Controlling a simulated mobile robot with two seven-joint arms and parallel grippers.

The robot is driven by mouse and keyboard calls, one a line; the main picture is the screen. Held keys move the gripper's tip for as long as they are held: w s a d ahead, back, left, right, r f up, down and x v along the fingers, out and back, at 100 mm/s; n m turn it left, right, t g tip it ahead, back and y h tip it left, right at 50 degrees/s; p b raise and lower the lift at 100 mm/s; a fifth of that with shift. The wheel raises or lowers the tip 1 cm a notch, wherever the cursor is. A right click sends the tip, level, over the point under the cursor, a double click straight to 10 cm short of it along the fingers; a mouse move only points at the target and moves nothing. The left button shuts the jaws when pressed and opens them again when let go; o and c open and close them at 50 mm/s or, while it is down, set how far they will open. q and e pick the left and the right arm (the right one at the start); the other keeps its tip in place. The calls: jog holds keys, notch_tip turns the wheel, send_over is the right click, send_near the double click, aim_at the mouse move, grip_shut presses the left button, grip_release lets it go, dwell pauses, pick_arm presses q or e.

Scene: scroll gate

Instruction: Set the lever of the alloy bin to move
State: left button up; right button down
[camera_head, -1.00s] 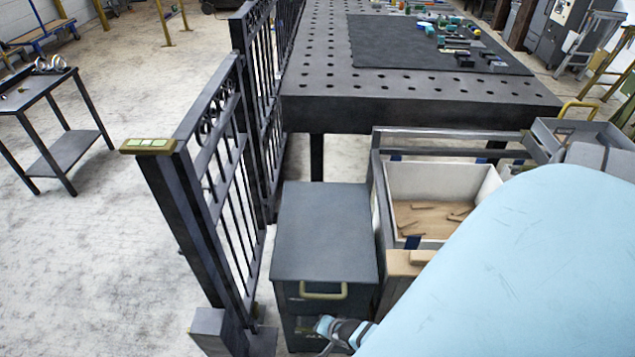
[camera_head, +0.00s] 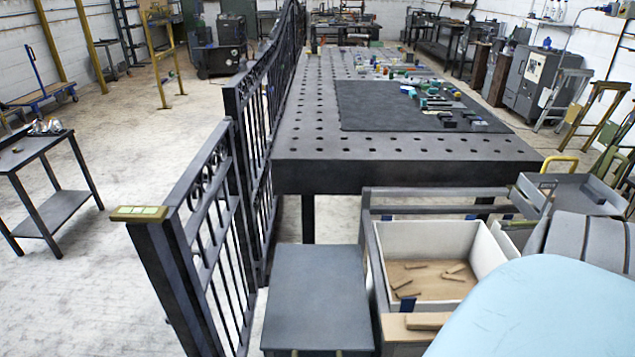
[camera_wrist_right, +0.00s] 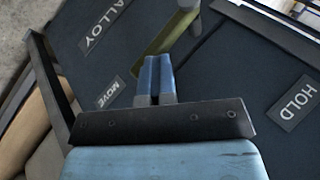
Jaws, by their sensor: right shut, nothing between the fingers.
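The dark grey bin (camera_head: 318,290) stands beside the gate in the head view; its front is cut off by the lower edge. In the right wrist view its dark face carries an ALLOY label (camera_wrist_right: 103,25), a MOVE label (camera_wrist_right: 108,92) and a HOLD label (camera_wrist_right: 296,103). An olive bar, apparently the lever (camera_wrist_right: 166,36), slants from a grey knob at the top down-left toward the MOVE side. My right gripper (camera_wrist_right: 155,62) is shut and empty, its blue fingertips close by the bar; contact cannot be told. My left gripper is not in view.
A black scroll gate (camera_head: 215,215) stands left of the bin. A light-walled box (camera_head: 435,240) with wooden pieces is to the right. A perforated table (camera_head: 390,175) is behind. My pale blue body part covers the lower right. The floor left of the gate is mostly clear.

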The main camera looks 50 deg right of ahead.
pick_arm(q)
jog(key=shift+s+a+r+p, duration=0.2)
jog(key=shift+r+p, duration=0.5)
jog(key=shift+p, duration=0.75)
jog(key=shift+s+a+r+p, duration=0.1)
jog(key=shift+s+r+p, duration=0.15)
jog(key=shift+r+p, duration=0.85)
pick_arm(e)
jog(key=d+v, duration=0.1)
jog(key=v, duration=1.1)
jog(key=shift+d+p, duration=0.15)
jog(key=shift+p, duration=0.2)
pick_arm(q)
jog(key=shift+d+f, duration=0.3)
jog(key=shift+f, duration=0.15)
pick_arm(e)
jog(key=shift+s, duration=0.15)
